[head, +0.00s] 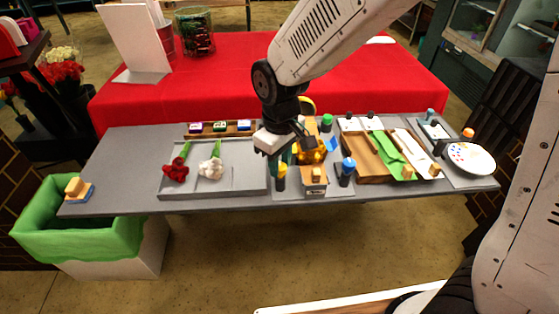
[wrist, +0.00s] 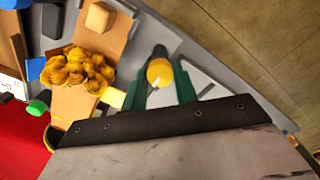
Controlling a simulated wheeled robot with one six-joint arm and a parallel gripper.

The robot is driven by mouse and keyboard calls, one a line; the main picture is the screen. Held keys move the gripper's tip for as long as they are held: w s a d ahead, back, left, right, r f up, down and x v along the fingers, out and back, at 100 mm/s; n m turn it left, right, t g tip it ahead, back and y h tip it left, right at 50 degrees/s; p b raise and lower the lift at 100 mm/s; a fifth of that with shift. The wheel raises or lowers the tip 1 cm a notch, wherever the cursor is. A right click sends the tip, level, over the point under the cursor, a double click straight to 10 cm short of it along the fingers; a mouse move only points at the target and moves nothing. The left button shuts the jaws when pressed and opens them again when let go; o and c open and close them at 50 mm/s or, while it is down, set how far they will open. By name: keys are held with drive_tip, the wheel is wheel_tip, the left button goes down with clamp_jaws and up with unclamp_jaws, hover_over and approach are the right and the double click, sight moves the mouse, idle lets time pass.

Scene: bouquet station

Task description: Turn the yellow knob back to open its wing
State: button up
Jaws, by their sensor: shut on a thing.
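The yellow knob (head: 281,171) stands on a dark post near the front edge of the grey table. In the wrist view the round yellow knob (wrist: 159,72) sits between the two green fingers of my gripper (wrist: 160,84). My gripper (head: 282,162) points down at it in the head view, shut on the knob. A bunch of yellow flowers (wrist: 78,68) lies on a tan wrapping station beside the knob; the flowers (head: 311,152) are partly hidden by my arm in the head view. I cannot tell how the yellow knob's wing stands.
A blue knob (head: 347,168) and a green knob (head: 327,121) stand close by, with a wooden block (head: 316,174) in front. A grey tray (head: 241,181) with red and white flowers is left. Wrapping boards (head: 369,160) are right.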

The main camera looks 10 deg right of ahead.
sight(282, 168)
drive_tip(key=o, duration=1)
drive_tip(key=shift+c, duration=0.2)
wheel_tip(282, 168, up, 8)
drive_tip(key=shift+f, duration=0.1)
drive_tip(key=shift+s+d, duration=0.15)
drive_tip(key=shift+s, duration=0.15)
drive_tip(key=s+d+r+m, duration=0.4)
drive_tip(key=s+d, duration=0.5)
drive_tip(key=d, duration=0.1)
drive_tip(key=s+d+r+m+t, duration=0.1)
drive_tip(key=s+d+r+m, duration=0.3)
drive_tip(key=s+d, duration=0.6)
drive_tip(key=shift+d+m, duration=0.35)
drive_tip(key=shift+m, duration=0.05)
